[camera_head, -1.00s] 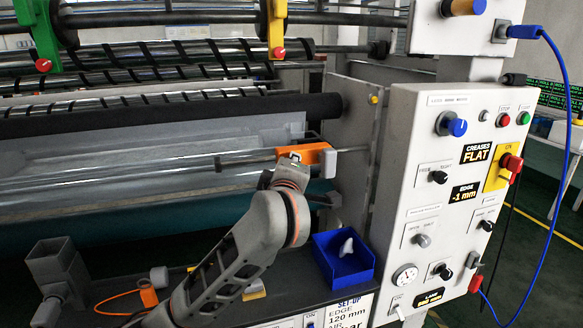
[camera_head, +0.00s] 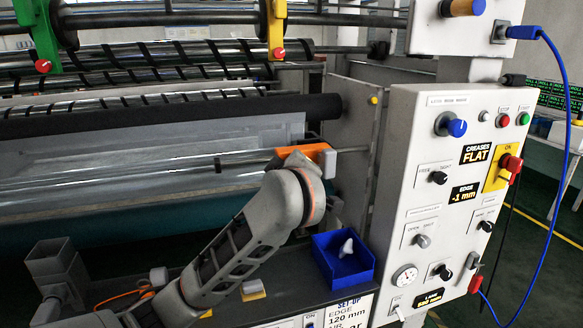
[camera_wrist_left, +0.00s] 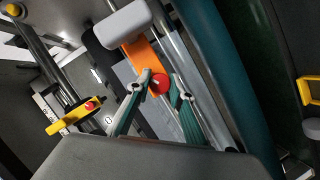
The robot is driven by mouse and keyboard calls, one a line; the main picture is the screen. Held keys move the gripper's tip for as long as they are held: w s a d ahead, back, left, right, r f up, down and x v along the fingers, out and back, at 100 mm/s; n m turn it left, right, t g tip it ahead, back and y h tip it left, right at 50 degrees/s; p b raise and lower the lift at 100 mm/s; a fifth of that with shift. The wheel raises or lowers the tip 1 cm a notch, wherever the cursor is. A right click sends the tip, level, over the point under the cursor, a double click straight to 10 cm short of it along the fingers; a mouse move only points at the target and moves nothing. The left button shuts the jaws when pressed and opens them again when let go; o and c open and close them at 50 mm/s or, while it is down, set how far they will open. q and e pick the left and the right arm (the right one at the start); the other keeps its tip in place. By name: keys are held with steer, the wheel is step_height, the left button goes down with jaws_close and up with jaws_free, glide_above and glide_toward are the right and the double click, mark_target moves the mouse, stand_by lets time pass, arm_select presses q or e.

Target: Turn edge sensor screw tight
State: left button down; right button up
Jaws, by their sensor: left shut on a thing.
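The orange edge sensor (camera_head: 319,151) sits on the metal rail in the head view, with my left arm in front of part of it. In the left wrist view, the orange sensor body (camera_wrist_left: 146,62) has a grey-white block (camera_wrist_left: 127,22) at its end. The red screw knob (camera_wrist_left: 159,84) shows beside the orange body. My left gripper (camera_wrist_left: 163,86) is shut on the red screw, with one finger on each side of it. In the head view the screw and fingertips are hidden behind my left wrist. My right gripper is not in view.
A control panel (camera_head: 420,270) stands at the right, with an edge display (camera_head: 464,194) reading -1 mm. A blue bin (camera_head: 341,280) with a white item sits on the ledge below the rail. A dark roller (camera_head: 200,117) lies behind the sensor.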

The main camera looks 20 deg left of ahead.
arm_select(q)
steer(key=shift+a+r, duration=0.1)
steer(key=shift+r, duration=0.05)
steer(key=c, duration=1.8)
jaws_free()
steer(key=shift+w, duration=0.1)
steer(key=v, duration=1.2)
